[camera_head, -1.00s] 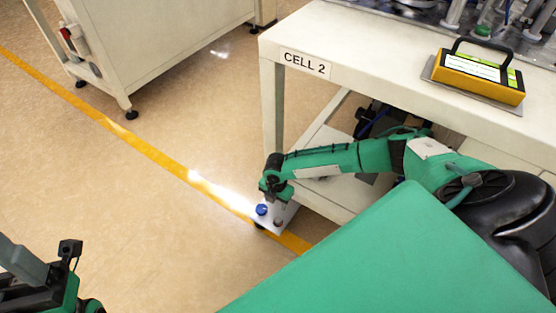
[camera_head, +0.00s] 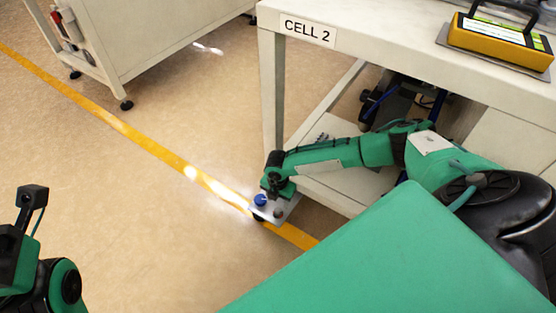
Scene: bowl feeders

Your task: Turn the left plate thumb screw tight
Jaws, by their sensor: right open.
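A small light grey plate (camera_head: 285,209) shows low beside the near leg of the table. It carries a blue knob (camera_head: 260,200) on its left and a dark knob (camera_head: 278,212) to the right, which look like thumb screws. My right gripper (camera_head: 270,194) is open and points down at the far side of the plate, close to the blue knob. I cannot tell whether it touches the knob, and its fingertips are hard to make out. My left gripper (camera_head: 30,205) is at the lower left edge, far from the plate and partly cut off; its jaws are unclear.
The white table marked CELL 2 (camera_head: 400,62) stands over my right arm, with a lower shelf (camera_head: 345,190) behind it. A yellow handled device (camera_head: 500,42) lies on top. A white cabinet (camera_head: 150,40) stands at the back left. The floor with its yellow line (camera_head: 130,130) is clear.

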